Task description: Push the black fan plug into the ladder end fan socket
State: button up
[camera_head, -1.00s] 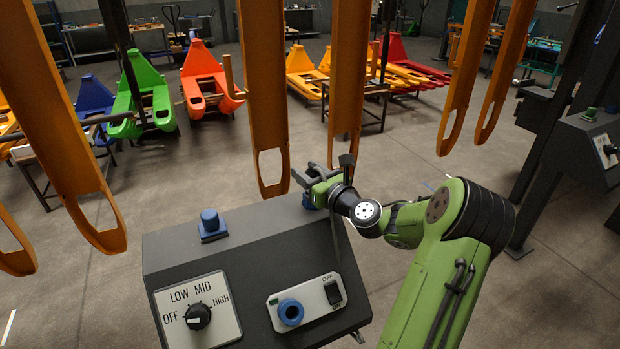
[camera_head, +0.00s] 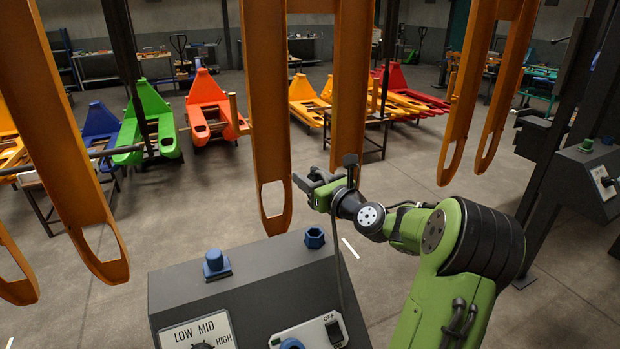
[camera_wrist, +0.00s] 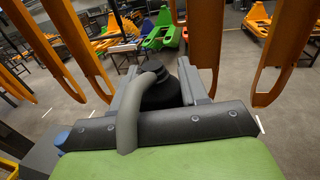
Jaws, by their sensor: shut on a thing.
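My gripper (camera_head: 308,186) is shut on the black fan plug, held in the air above the far right corner of a dark control box (camera_head: 260,283). In the wrist view the black plug (camera_wrist: 163,92) sits between the two grey fingers, with a thick grey cable (camera_wrist: 126,128) curving off it towards the camera. In the head view the plug is hard to make out; a thin cable hangs past the box. A blue socket (camera_head: 314,238) stands on the box top below my gripper, apart from it. I cannot tell whether it is the ladder end fan socket.
A blue capped fitting (camera_head: 214,263) stands on the box top at left. A blue ring (camera_head: 291,343) and a switch (camera_head: 334,330) are on its front. Orange hanging forks (camera_head: 268,120) are close behind my gripper. Another control box (camera_head: 590,175) stands at right.

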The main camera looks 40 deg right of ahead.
notch_tip(320, 180, up, 5)
jog(key=p, duration=0.5)
dwell(0.6)
jog(key=shift+f, duration=0.1)
